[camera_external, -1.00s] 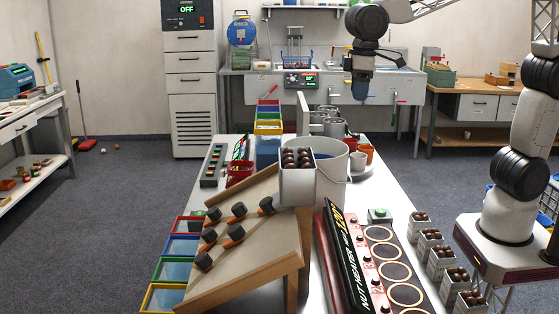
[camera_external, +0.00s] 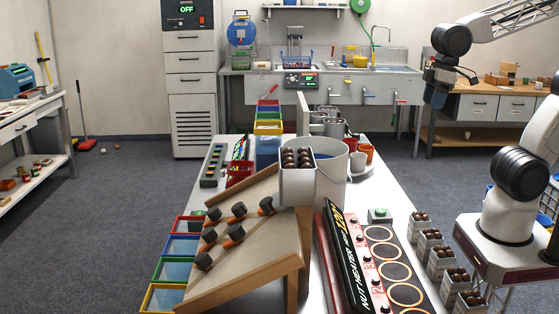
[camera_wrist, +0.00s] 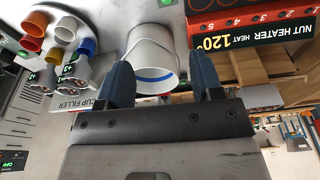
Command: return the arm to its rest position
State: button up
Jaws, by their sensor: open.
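My gripper (camera_external: 436,92) is raised in the air at the right of the external view, in front of the back workbench and clear of the main table. In the wrist view my gripper (camera_wrist: 163,80) shows two dark blue fingers spread apart with nothing held between them. Beyond the fingers in that view is a white bucket (camera_wrist: 152,50), apart from them. The same bucket (camera_external: 333,172) stands on the main table in the external view.
A white box of chestnuts (camera_external: 298,185) is at the bucket's front left, by a tilted wooden board (camera_external: 245,255). The nut heater (camera_external: 350,265) lies to the right. Several chestnut-filled cups (camera_external: 440,258) line the right edge.

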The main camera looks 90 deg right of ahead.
jog(key=s+f, duration=0.3)
jog(key=s, duration=0.3)
jog(key=shift+d, duration=0.45)
